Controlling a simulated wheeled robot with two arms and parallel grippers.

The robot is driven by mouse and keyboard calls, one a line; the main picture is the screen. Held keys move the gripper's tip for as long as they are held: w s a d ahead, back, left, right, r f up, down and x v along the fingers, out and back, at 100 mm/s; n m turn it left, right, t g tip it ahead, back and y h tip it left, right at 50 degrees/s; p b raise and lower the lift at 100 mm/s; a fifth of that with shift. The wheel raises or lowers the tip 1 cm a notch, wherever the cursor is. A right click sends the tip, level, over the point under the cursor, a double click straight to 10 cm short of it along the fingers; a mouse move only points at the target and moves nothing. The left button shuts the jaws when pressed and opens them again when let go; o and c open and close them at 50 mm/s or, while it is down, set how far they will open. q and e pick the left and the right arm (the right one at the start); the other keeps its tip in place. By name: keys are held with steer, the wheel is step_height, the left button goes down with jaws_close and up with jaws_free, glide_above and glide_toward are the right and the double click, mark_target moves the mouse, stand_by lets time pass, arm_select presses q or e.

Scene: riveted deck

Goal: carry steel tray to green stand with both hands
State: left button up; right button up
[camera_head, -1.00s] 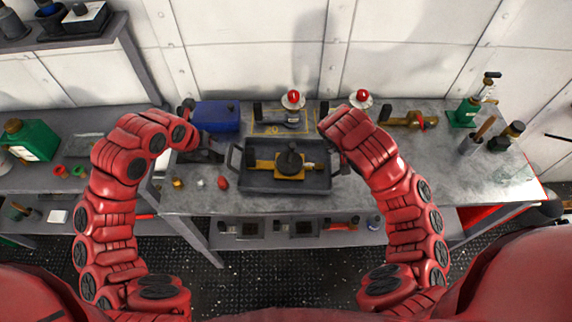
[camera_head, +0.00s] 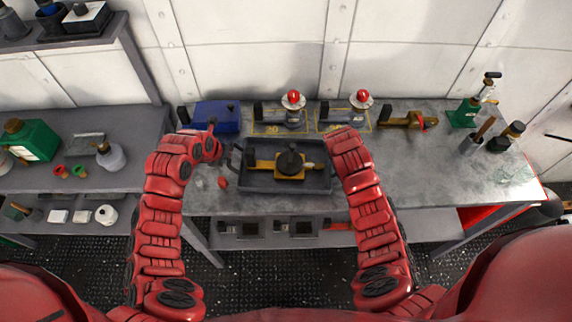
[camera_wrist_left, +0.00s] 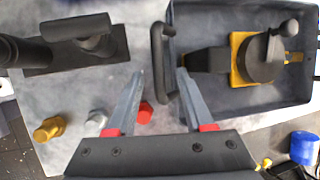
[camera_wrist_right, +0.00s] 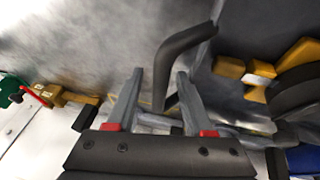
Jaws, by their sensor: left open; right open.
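The steel tray (camera_head: 263,184) is a dark grey, shallow tray with a bar handle at each end, lying on the workbench. It holds a yellow and black device (camera_head: 290,164). My left gripper (camera_wrist_left: 159,75) is open, with the tray's left handle (camera_wrist_left: 160,55) between its fingertips. My right gripper (camera_wrist_right: 160,75) is open, with the dark right handle (camera_wrist_right: 184,48) between or just beyond its fingertips; contact is unclear. In the head view my forearms hide most of both grippers.
A blue box (camera_head: 217,116) and two red-topped devices (camera_head: 293,112) (camera_head: 361,112) stand behind the tray. A small red piece (camera_head: 223,182) lies left of it. The bench's right part (camera_head: 420,165) is largely clear. A side bench (camera_head: 105,178) with a green container (camera_head: 33,140) stands left.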

arm_select(q)
steer(key=shift+w+d+f, duration=0.1)
steer(key=shift+w+f, duration=0.05)
steer(key=shift+f, duration=0.4)
arm_select(e)
steer(key=shift+w+d+f, duration=0.15)
steer(key=shift+w+f, duration=0.05)
steer(key=shift+f, duration=0.3)
arm_select(q)
steer(key=shift+c, duration=0.3)
arm_select(e)
steer(key=shift+c, duration=0.3)
arm_select(q)
jaws_close()
arm_select(e)
jaws_close()
arm_select(q)
steer(key=shift+r, duration=0.1)
arm_select(e)
steer(key=shift+r, duration=0.1)
